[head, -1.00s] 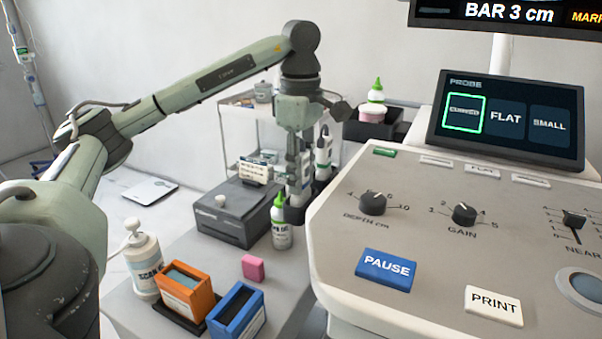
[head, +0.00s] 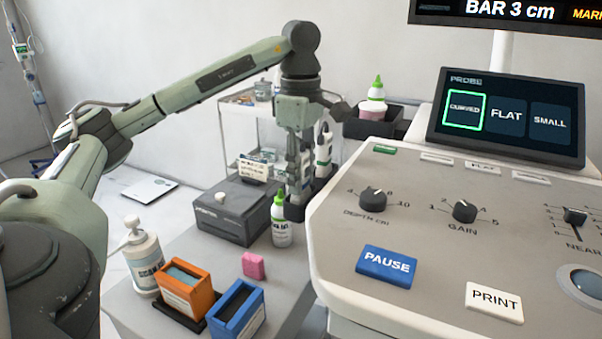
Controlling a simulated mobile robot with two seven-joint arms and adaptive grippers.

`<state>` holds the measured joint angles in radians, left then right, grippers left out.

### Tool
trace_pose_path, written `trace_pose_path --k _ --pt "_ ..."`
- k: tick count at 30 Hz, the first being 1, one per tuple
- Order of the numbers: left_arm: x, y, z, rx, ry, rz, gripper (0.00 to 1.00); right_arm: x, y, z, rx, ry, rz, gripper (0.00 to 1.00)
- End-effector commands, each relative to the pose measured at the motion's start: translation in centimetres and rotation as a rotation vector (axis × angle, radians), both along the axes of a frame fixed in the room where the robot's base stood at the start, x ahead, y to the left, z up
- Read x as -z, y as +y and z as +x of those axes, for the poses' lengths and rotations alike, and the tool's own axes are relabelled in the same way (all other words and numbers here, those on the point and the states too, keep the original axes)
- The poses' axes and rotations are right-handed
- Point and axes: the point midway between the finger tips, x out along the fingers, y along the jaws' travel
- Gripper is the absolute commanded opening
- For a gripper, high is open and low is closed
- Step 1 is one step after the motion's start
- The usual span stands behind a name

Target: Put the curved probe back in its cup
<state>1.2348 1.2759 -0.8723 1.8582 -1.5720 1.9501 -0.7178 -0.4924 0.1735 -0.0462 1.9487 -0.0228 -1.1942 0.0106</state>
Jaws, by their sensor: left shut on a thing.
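My left gripper (head: 296,178) reaches down at the left side of the console, above a dark cup (head: 294,212) on its edge. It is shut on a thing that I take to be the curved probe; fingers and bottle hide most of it. I cannot tell whether the probe's lower end is inside the cup or just above it. Another white probe (head: 323,152) with a dark top stands upright just behind, to the right of the gripper. On the console screen (head: 507,115) the "CURVED" tile has a green frame. My right gripper is not in view.
A green-capped bottle (head: 281,226) stands close in front of the gripper. A grey box (head: 230,222) is to its left. A pump bottle (head: 143,260), orange box (head: 184,290), blue box (head: 237,308) and pink block (head: 253,265) are nearer. The console (head: 400,215) fills the right.

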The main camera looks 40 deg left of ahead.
Motion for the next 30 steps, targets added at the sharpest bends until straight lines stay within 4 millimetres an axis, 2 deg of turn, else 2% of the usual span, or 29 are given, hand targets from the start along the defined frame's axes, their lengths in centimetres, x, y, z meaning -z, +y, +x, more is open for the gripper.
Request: trace_pose_path --k 2,3,8,20,25,30 --pt "0.0 0.0 0.0 0.000 -0.001 0.000 0.00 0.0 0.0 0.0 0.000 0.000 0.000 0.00" --pt "0.0 0.0 0.0 0.000 -0.001 0.000 0.35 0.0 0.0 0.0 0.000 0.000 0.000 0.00" --pt "0.0 0.0 0.0 0.000 0.000 0.000 0.54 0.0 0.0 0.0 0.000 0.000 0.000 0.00" --pt "-0.4 0.0 0.0 0.000 0.000 0.000 0.54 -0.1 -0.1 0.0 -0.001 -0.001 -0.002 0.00" --pt "-2.9 -0.1 0.0 0.001 -0.005 -0.002 0.54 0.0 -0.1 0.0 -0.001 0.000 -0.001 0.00" --pt "-4.4 0.0 0.0 0.000 -0.006 0.001 0.54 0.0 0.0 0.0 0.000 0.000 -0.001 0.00"
